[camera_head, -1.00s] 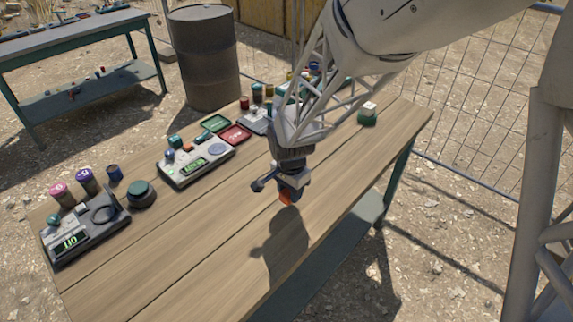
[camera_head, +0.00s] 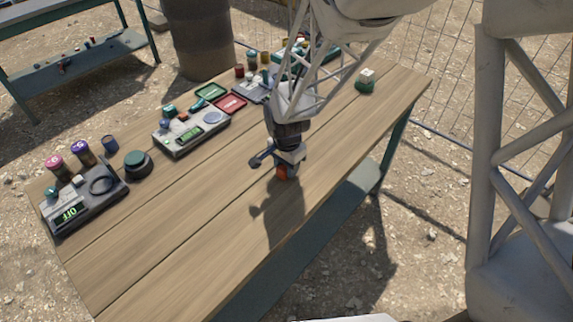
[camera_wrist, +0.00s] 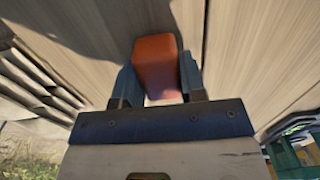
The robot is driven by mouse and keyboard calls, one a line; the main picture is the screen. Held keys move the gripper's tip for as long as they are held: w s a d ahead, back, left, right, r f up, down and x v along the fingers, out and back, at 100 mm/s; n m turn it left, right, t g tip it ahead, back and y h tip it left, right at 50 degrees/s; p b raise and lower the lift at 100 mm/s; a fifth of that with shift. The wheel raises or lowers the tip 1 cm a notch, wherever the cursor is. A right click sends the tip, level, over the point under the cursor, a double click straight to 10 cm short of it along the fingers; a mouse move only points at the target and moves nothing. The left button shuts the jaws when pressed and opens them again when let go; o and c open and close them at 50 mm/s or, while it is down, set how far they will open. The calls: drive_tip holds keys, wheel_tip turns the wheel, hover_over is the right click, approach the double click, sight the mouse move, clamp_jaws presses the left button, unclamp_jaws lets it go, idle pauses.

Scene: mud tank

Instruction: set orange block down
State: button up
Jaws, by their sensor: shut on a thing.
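The orange block (camera_wrist: 156,64) sits between the two fingers of my gripper (camera_wrist: 157,82) in the wrist view, with a finger against each side. In the head view, the orange block (camera_head: 283,173) shows below my gripper (camera_head: 285,168), low over the wooden table (camera_head: 200,235). My gripper is shut on it. I cannot tell whether the block's underside touches the tabletop. The gripper's shadow falls on the planks just below and left of it.
Along the table's far side stand a device reading OFF (camera_head: 85,205), a second device (camera_head: 190,130), green (camera_head: 209,92) and red (camera_head: 230,104) trays and several small jars. A green and white item (camera_head: 365,80) stands at the far right. The table's front middle is clear.

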drive_tip(key=shift+f, duration=0.1)
drive_tip(key=o, duration=0.9)
wheel_tip(320, 180, up, 12)
drive_tip(key=shift+r, duration=0.15)
idle(0.4)
idle(0.5)
drive_tip(key=shift+s+d+r+n+t, duration=0.45)
drive_tip(key=shift+s+d+r+n, duration=1)
drive_tip(key=shift+s+d+r, duration=1.6)
drive_tip(key=shift+s+d+r+n+t, duration=0.4)
drive_tip(key=shift+s+d+r+n, duration=1.25)
drive_tip(key=shift+s, duration=2.7)
drive_tip(key=shift+s+d+r+n+t, duration=0.45)
drive_tip(key=shift+s+d+r+n, duration=0.85)
drive_tip(key=shift+s+d+r, duration=1.7)
